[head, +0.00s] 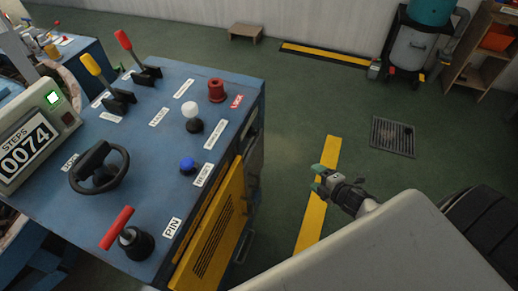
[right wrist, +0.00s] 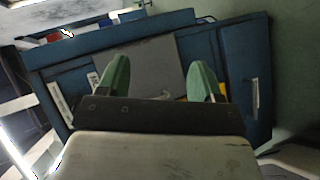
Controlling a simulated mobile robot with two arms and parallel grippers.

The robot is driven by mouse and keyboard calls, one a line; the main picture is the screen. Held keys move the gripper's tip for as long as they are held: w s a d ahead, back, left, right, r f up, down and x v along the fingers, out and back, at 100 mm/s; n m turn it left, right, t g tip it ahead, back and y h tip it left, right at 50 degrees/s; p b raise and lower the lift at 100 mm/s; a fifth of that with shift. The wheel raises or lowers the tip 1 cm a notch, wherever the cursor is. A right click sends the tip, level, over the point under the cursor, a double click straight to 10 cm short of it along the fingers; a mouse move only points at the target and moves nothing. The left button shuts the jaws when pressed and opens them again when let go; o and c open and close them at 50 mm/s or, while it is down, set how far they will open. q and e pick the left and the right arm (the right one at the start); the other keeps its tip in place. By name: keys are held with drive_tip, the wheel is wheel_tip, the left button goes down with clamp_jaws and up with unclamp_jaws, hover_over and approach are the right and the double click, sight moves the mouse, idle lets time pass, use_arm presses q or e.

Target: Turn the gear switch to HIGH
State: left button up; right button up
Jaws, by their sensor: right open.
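A blue control console (head: 140,155) fills the left of the head view. No control on it can be read as the gear switch, since several labels are too small. It carries a yellow-handled lever (head: 91,65), a red-handled lever (head: 124,40), a white knob (head: 190,110), a blue button (head: 187,164), a black handwheel (head: 99,167) and a red T-handle (head: 117,228). My right gripper (head: 318,179) is open and empty, right of the console and apart from it. Its green fingertips also show in the right wrist view (right wrist: 160,76). My left gripper is out of view.
A counter display (head: 28,157) reading 0074 stands at the console's left. A yellow panel (head: 212,235) covers its right side. Green floor with a yellow stripe (head: 309,225) and a drain grate (head: 393,136) lies open to the right. A grey bin (head: 410,48) stands at the back right.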

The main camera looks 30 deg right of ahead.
drive_tip(key=w+a+r+n+t+y+b, duration=0.2)
drive_tip(key=w+r+n+y+b, duration=0.2)
drive_tip(key=w+r+n+y, duration=0.25)
drive_tip(key=n+g+y+b, duration=0.2)
drive_tip(key=n+y+b, duration=0.2)
drive_tip(key=n, duration=0.8)
approach(258, 134)
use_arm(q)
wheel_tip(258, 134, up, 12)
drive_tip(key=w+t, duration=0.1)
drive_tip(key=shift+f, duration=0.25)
use_arm(e)
drive_tip(key=shift+m, duration=0.25)
drive_tip(key=x, duration=0.9)
drive_tip(key=shift+w+a+f, duration=0.1)
drive_tip(key=shift+w+a, duration=0.1)
drive_tip(key=shift+a, duration=0.05)
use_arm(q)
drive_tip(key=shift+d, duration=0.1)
use_arm(e)
drive_tip(key=shift+c, duration=0.5)
drive_tip(key=c, duration=0.8)
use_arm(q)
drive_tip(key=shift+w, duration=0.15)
